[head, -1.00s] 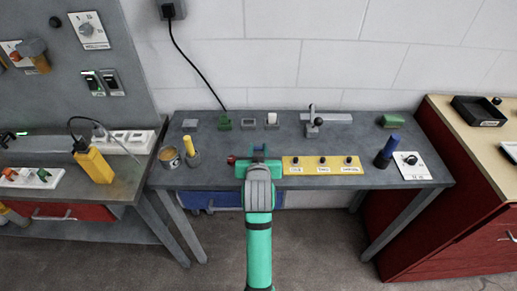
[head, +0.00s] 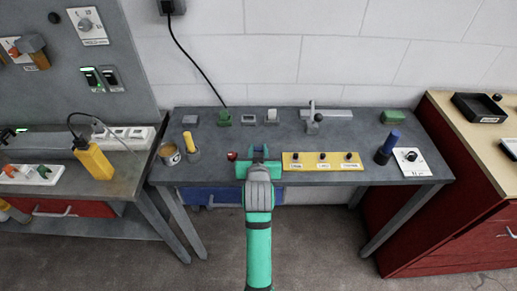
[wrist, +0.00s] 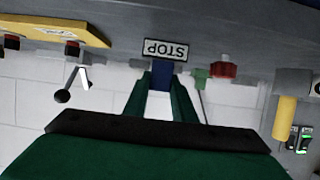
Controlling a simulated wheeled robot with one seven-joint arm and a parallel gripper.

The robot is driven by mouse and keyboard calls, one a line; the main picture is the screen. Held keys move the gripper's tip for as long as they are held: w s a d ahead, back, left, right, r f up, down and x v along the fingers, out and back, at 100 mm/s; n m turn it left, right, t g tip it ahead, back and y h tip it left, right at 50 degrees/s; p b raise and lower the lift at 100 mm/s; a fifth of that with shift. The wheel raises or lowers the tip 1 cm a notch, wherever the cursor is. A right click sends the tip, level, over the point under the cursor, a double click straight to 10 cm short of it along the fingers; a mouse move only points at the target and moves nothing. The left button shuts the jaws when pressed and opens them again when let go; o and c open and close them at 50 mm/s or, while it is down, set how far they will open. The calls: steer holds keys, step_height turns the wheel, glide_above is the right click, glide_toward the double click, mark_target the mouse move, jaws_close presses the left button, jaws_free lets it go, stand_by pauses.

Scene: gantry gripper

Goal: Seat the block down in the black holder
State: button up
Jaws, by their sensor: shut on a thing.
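My gripper (head: 258,151) is over the front middle of the grey table in the head view, fingers pointing away toward the wall. Its green fingers are shut on a small blue block (wrist: 161,77), seen between them in the wrist view. The block is mostly hidden by the fingers in the head view. I cannot single out the black holder with certainty. A small dark-centred grey frame (head: 248,119) stands at the back of the table, apart from my gripper. The block does not visibly touch any holder.
A red button (head: 232,156) is just left of my gripper; a yellow panel (head: 322,161) with black knobs is just right. A grey lever fixture (head: 315,121), a green piece (head: 224,118) and a pale block (head: 271,116) stand behind.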

steer(key=shift+f, duration=0.1)
steer(key=o, duration=1.2)
steer(key=shift+c, duration=0.2)
steer(key=shift+s, duration=0.1)
steer(key=v, duration=1)
steer(key=shift+s, duration=0.25)
